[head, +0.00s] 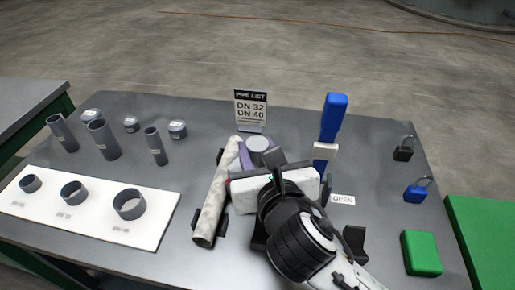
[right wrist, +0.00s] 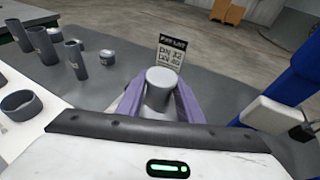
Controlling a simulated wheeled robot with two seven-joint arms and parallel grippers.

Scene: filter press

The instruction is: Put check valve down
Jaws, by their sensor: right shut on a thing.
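The check valve appears to be the grey cylindrical piece (head: 258,145) in front of the sign; it also shows in the right wrist view (right wrist: 160,82). My right gripper (head: 259,155) is shut on it, with a purple finger on each side in the right wrist view (right wrist: 158,95). The piece's round end faces up. Its lower part is hidden by the fingers and the gripper's white body, so I cannot tell whether it touches the table (head: 370,140). My left gripper is not in view.
A mottled pale pipe (head: 214,205) lies in black holders left of the gripper. A blue-handled valve (head: 333,118) stands close on the right. A pipe list sign (head: 251,109) stands behind. Grey pipes (head: 103,140) and a white board with rings (head: 155,222) are left; padlocks (head: 416,191) are right.

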